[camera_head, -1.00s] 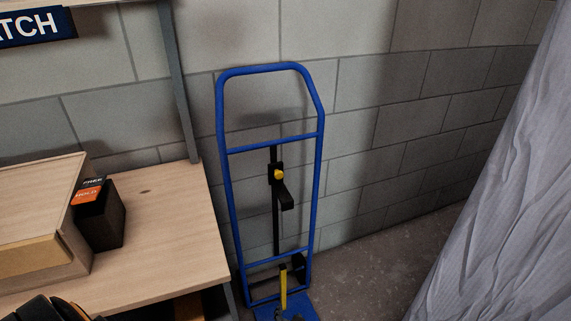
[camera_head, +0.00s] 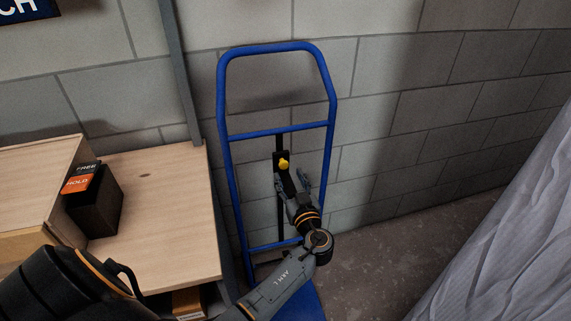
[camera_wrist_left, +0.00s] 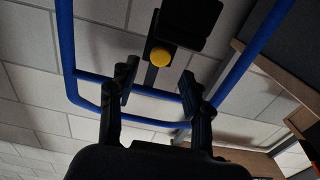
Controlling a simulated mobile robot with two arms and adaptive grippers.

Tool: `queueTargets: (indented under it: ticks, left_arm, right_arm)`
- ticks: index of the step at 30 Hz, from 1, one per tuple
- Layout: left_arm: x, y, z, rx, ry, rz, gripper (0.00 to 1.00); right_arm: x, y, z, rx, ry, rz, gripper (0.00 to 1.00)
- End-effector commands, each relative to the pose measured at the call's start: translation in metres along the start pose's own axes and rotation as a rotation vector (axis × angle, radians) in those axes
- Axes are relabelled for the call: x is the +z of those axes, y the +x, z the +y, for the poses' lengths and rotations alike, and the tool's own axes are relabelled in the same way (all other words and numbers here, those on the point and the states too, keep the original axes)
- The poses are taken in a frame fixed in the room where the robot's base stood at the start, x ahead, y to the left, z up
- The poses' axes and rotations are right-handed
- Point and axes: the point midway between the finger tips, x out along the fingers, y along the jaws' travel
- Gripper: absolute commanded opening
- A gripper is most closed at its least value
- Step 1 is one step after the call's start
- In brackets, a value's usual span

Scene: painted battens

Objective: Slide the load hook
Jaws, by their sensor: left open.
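The load hook (camera_head: 280,159) is a black piece with a yellow knob (camera_head: 284,163), on a black upright bar inside a blue tubular frame (camera_head: 222,115). In the left wrist view the hook's dark plate (camera_wrist_left: 188,25) and yellow knob (camera_wrist_left: 161,57) are beyond the fingers. My left gripper (camera_head: 291,178) is just below the knob in the head view, in front of the hook, and hides its lower arm. It is open, with one finger on each side and nothing visible between them (camera_wrist_left: 160,85). I cannot tell whether it touches the hook. My right gripper is not in view.
A wooden bench (camera_head: 160,210) stands at the left, with a black box with an orange label (camera_head: 95,205) and a wooden case (camera_head: 38,185) on it. A block wall (camera_head: 400,110) is behind the frame. A pale wrinkled sheet (camera_head: 510,230) hangs at the right, with bare floor between.

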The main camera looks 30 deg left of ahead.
Motion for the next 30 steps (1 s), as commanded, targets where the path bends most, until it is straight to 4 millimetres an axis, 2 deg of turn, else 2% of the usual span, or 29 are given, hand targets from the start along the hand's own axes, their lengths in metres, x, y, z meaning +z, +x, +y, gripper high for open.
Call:
queueTargets:
  ticks: [3, 9, 20, 23, 27, 28, 30]
  left_arm:
    - [-0.003, 0.023, 0.0, 0.0, 0.002, 0.001, 0.49]
    - [0.0, 0.045, 0.0, 0.001, 0.002, -0.001, 0.49]
    - [0.001, 0.05, 0.001, 0.001, 0.001, -0.002, 0.49]
    - [0.001, 0.05, 0.001, 0.001, 0.001, -0.002, 0.33]
    - [0.001, 0.05, 0.001, 0.001, 0.001, -0.002, 0.04]
    - [0.001, 0.05, 0.0, 0.001, 0.001, -0.002, 0.0]
    - [0.001, 0.05, 0.001, 0.001, 0.001, -0.002, 0.0]
  right_arm:
    - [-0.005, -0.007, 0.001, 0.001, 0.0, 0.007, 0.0]
    - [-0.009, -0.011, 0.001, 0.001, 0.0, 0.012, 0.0]
    - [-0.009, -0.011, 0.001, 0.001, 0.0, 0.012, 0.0]
    - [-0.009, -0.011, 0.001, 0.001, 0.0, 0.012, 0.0]
    - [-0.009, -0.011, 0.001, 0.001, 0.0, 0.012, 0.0]
    - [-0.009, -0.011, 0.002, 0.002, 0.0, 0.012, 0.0]
    - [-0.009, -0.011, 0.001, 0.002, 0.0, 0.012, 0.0]
